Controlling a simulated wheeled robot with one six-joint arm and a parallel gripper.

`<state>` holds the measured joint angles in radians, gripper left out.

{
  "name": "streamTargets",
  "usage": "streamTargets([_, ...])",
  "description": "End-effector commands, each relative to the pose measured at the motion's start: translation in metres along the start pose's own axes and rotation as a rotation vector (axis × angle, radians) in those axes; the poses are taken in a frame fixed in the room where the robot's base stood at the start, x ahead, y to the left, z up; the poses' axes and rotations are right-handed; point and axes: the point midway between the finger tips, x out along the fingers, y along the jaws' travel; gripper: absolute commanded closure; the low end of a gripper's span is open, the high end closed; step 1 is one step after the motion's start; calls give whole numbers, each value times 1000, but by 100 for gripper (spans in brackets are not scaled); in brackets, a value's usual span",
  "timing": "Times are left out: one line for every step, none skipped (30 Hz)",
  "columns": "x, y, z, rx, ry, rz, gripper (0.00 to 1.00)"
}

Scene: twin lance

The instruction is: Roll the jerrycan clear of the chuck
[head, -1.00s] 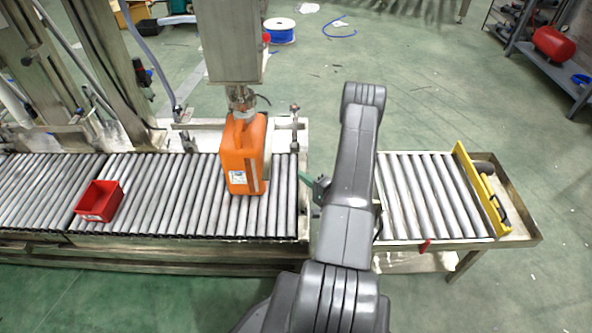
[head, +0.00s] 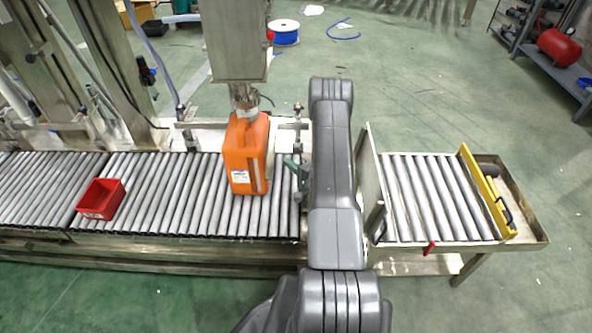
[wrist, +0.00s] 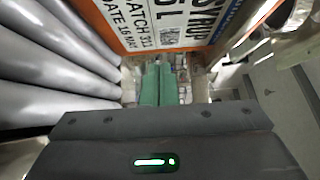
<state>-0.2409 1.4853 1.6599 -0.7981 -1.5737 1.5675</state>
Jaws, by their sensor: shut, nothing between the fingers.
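The orange jerrycan (head: 242,150) stands on the roller conveyor (head: 150,205), directly under the metal chuck (head: 246,107). Its top meets the chuck in the picture, and I cannot tell whether they touch. My gripper (head: 295,166) has green fingers and is just right of the jerrycan, partly hidden by my arm. In the wrist view my gripper (wrist: 158,88) is shut and empty, its fingertips close under the jerrycan's white label (wrist: 150,25). Contact with the jerrycan cannot be made out.
A red bin (head: 100,199) sits on the rollers to the left. Right of my arm, a raised plate (head: 368,175) stands before a short roller table (head: 440,200) with a yellow end bar (head: 486,190). Rollers between bin and jerrycan are clear.

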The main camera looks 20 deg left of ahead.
Motion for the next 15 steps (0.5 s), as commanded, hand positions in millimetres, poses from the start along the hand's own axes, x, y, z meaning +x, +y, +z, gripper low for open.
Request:
streamTargets([6, 1, 1, 0, -2, -1, 100])
streamTargets([8, 1, 2, 1, -3, 0, 100])
streamTargets([10, 1, 5, 1, -3, 1, 100])
streamTargets([12, 1, 6, 1, -2, 1, 100])
streamTargets([13, 1, 8, 1, -2, 1, 100])
streamTargets([15, 1, 10, 1, -2, 1, 100])
streamTargets([17, 1, 12, 1, -3, 1, 100])
streamTargets([18, 1, 14, 1, -3, 1, 100])
streamTargets([20, 1, 16, 1, -2, 1, 100])
streamTargets([22, 1, 17, 1, -2, 1, 100])
streamTargets([23, 1, 19, 1, -2, 1, 100])
streamTargets([25, 1, 20, 1, -2, 1, 100])
streamTargets([26, 1, 22, 1, -2, 1, 100])
streamTargets([27, 1, 23, 1, -1, 1, 100])
streamTargets([29, 0, 24, 1, -1, 1, 100])
